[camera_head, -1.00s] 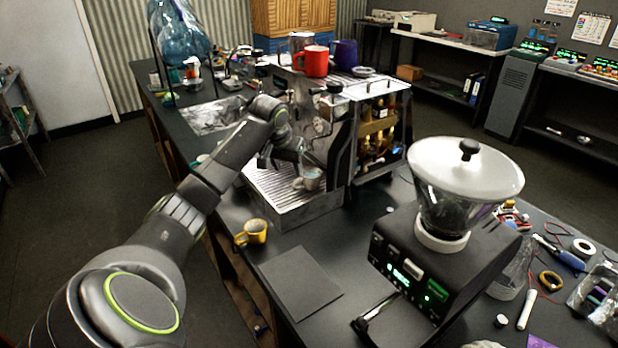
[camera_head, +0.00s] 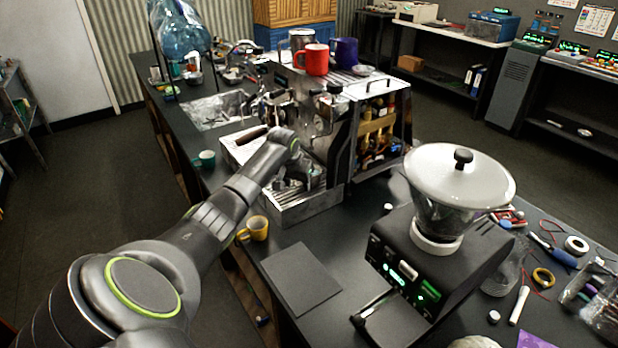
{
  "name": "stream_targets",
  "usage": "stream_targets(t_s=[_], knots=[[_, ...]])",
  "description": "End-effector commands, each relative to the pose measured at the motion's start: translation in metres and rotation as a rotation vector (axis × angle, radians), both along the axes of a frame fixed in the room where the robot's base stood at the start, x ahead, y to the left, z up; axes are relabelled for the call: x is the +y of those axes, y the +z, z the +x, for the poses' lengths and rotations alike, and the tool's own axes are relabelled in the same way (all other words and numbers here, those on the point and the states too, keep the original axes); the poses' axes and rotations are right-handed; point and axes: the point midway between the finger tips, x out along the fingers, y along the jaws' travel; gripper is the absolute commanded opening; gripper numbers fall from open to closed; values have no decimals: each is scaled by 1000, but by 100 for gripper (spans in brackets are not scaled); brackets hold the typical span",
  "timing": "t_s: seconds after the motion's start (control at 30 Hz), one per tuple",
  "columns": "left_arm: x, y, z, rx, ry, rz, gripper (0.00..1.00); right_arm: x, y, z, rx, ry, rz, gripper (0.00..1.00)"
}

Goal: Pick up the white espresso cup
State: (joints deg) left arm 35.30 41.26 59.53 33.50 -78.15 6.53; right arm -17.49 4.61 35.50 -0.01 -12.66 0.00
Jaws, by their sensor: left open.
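The white espresso cup (camera_head: 315,178) stands on the ribbed drip tray of the espresso machine. It is small and mostly hidden by my left gripper. My left gripper (camera_head: 303,180) is open and low over the drip tray, right at the cup. Whether its fingers touch the cup or lie around it cannot be told. My right gripper is not in view.
The espresso machine (camera_head: 333,112) rises just behind the cup, with a red mug (camera_head: 312,60) and a purple mug on top. A grinder (camera_head: 440,250) stands to the right.

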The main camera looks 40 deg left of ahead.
Motion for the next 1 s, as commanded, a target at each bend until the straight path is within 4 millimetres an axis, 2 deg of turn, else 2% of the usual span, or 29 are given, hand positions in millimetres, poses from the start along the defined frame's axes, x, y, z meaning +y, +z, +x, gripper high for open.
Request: stream_targets(t_s=[0.2,0.57,1.0], knots=[[0,0,0,-1,0,0,46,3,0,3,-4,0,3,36],[0,0,0,0,0,0,0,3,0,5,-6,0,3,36],[0,1,0,-2,0,1,0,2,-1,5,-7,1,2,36]])
